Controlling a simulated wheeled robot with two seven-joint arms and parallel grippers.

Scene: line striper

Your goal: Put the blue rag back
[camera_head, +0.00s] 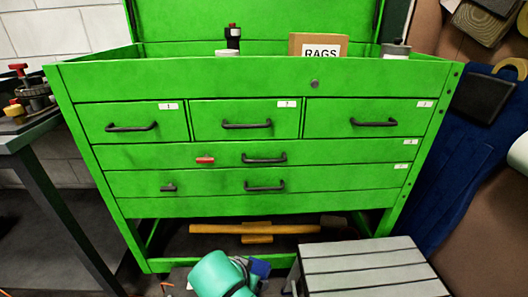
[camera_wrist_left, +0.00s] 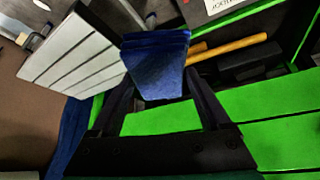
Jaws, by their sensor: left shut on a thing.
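The blue rag (camera_wrist_left: 155,62) is folded and sits between the two dark fingers of my left gripper (camera_wrist_left: 158,88), which is shut on it, in the left wrist view. In the head view the rag (camera_head: 259,267) shows small at the bottom, beside my teal arm part, in front of the chest's lower opening. The gripper there is mostly hidden by my arm. A cardboard box labelled RAGS (camera_head: 319,44) stands in the open top of the green tool chest (camera_head: 250,72), well above the rag. Its inside is hidden. My right gripper is not in view.
A grey slatted platform (camera_head: 368,268) stands in front of the chest at the lower right. A wooden-handled tool (camera_head: 215,229) lies under the drawers. Drawer handles stick out of the chest front. A dark bench (camera_head: 30,135) is at the left. The raised lid stands behind the box.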

